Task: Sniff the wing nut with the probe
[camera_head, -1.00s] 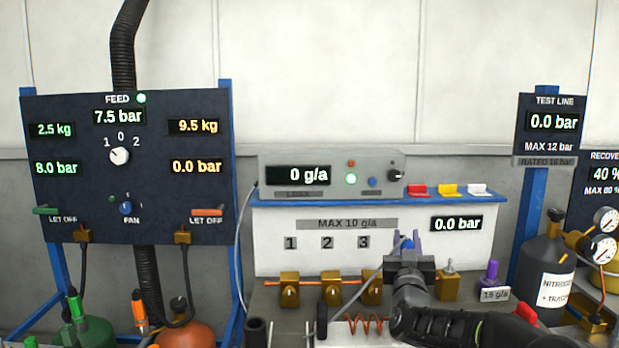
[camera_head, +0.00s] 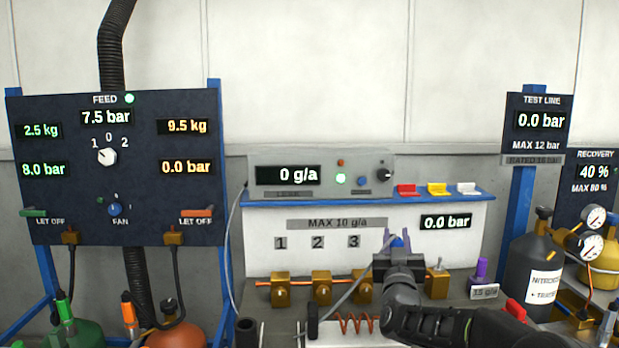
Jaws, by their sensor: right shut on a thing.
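My right gripper (camera_head: 397,241) points away from me at the right end of the brass fittings, its purple fingers upright. It is shut on a small blue-tipped thing, which looks like the probe; my gripper hides most of it. A grey cable (camera_head: 350,289) runs up to the gripper from the lower left. Brass fittings (camera_head: 321,289) sit on a copper pipe under the labels 1, 2 and 3. I cannot tell which part is the wing nut. My left gripper is out of view.
The leak detector (camera_head: 320,174) reads 0 g/a on top of the white bench panel (camera_head: 265,255). A brass valve (camera_head: 437,284) and a purple-topped 15 g/a piece (camera_head: 482,271) stand right of my gripper. A copper coil (camera_head: 357,323) lies in front; a dark bottle (camera_head: 537,265) stands right.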

